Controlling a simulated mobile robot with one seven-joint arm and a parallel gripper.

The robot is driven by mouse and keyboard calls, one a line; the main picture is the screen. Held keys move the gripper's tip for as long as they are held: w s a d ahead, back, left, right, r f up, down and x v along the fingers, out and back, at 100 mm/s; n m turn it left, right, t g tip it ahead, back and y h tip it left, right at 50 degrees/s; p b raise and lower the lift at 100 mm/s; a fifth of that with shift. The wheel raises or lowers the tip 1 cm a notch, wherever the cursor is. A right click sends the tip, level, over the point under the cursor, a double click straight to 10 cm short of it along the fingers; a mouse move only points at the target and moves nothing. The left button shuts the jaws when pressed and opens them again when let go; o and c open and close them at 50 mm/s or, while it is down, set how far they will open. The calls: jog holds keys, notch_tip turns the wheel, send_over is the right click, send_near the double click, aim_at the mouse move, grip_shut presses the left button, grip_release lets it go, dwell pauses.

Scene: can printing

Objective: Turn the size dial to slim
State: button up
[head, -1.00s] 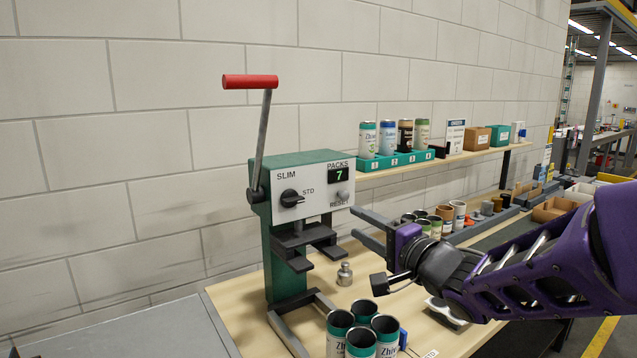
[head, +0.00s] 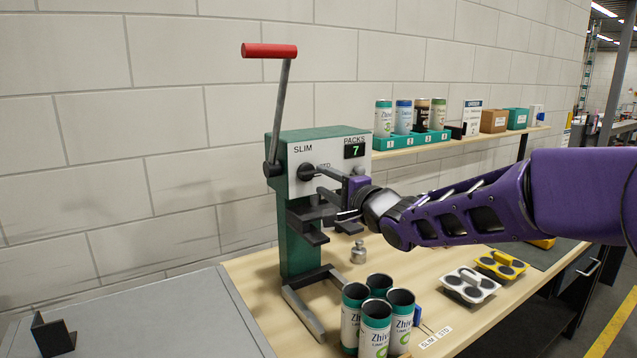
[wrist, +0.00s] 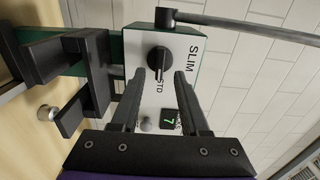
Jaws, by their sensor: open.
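The black size dial (head: 306,172) is on the white front panel of the green press (head: 297,240), below the word SLIM. In the wrist view the dial (wrist: 158,60) has its pointer towards STD. My gripper (head: 319,181) is open in front of the panel, its fingers reaching towards the dial. In the wrist view my gripper (wrist: 160,74) has one finger on each side of the dial's line, with nothing held. I cannot tell whether a finger touches the dial. My fingers partly hide STD and the panel's lower part in the head view.
The press has a red-handled lever (head: 270,51) standing up and a PACKS display (head: 355,151) reading 7. The reset button (wrist: 146,124) is near my fingers. Several cans (head: 375,325), a metal weight (head: 358,252) and a white carrier (head: 469,284) stand on the bench.

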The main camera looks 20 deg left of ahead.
aim_at(313, 176)
jog(key=shift+x, duration=1.9)
grip_shut()
